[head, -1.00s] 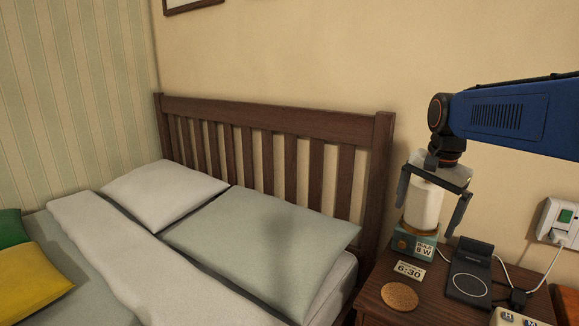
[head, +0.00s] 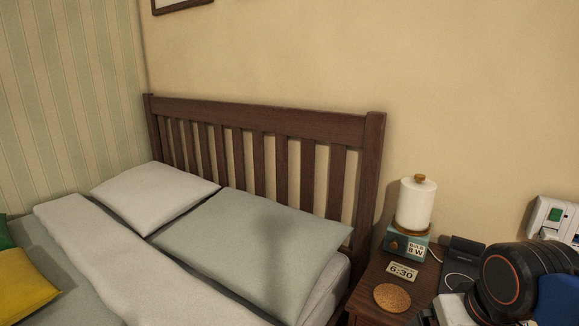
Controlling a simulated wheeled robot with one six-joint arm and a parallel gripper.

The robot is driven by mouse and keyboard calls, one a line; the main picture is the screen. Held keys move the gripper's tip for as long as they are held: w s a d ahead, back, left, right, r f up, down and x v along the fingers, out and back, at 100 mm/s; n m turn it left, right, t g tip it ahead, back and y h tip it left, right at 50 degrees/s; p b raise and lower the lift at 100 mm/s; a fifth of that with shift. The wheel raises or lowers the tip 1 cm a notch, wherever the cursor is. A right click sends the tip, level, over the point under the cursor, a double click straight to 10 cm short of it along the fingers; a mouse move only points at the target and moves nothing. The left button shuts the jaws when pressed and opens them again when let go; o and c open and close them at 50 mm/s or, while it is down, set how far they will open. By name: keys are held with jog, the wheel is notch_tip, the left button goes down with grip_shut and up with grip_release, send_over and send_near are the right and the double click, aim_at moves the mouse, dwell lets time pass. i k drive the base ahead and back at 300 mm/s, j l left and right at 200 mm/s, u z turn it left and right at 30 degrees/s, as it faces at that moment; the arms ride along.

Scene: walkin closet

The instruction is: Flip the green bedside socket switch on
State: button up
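The white wall socket (head: 541,217) is at the right edge of the head view. My gripper (head: 447,312) is at the bottom edge, low over the front of the nightstand and to the lower left of the socket. It is apart from the switch. Only a pale part and a dark piece of it show, and its fingertips are cut off or hidden, so its opening cannot be seen. My dark wrist covers the area below the socket.
The nightstand (head: 373,300) holds a lamp (head: 416,204) on a teal base, a small 6:30 sign (head: 403,271), a round cork coaster (head: 392,298) and a black charging stand (head: 465,250), partly hidden by my wrist. The bed (head: 262,248) fills the left.

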aim_at(555, 214)
jog(key=z, duration=0.4)
jog(key=i+l+z, duration=0.1)
jog(key=z, duration=0.25)
jog(key=l+z, duration=0.1)
jog(key=z, duration=0.3)
